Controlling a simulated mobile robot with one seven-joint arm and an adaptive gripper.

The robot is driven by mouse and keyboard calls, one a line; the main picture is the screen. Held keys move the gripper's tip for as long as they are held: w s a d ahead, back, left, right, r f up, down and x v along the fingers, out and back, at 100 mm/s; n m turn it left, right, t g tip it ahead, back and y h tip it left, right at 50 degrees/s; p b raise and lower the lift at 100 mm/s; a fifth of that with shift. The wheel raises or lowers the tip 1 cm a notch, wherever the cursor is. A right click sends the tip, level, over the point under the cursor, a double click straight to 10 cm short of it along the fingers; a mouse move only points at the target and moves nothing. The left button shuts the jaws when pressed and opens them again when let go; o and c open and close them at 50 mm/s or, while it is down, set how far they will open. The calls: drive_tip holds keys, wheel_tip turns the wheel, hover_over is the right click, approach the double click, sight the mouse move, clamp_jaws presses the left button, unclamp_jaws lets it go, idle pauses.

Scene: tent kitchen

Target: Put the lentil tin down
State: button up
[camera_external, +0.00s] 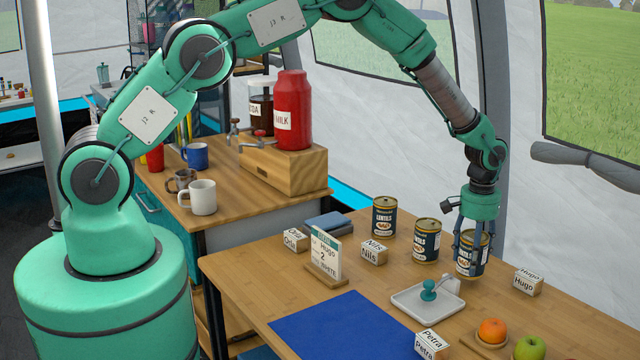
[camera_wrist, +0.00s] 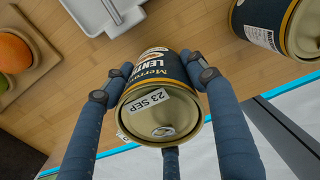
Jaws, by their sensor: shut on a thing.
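My gripper (camera_external: 472,232) is shut around a lentil tin (camera_external: 470,262) at the right of the wooden table. In the wrist view the fingers (camera_wrist: 160,80) press on both sides of this tin (camera_wrist: 160,120), with its lid facing the camera and a "23 SEP" label on it. The tin is upright; whether its base touches the table is hard to tell. Two more lentil tins stand to its left, one near (camera_external: 426,241) and one further back (camera_external: 384,217). The nearer one also shows in the wrist view (camera_wrist: 275,25).
A white tray (camera_external: 405,305) with a teal-handled object (camera_external: 429,290) lies in front of the held tin. Name blocks stand around: Hugo (camera_external: 528,282), Nils (camera_external: 374,251), Petra (camera_external: 431,345). An orange (camera_external: 492,331), a green apple (camera_external: 530,348), a blue mat (camera_external: 340,328) and a sign (camera_external: 326,254) are on the table.

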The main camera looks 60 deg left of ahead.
drive_tip(key=shift+f, duration=1.35)
drive_tip(key=shift+f, duration=0.1)
drive_tip(key=o, duration=1.6)
drive_tip(key=shift+f, duration=0.1)
wheel_tip(320, 180, up, 12)
drive_tip(key=shift+r+p, duration=0.2)
drive_tip(key=shift+p, duration=0.65)
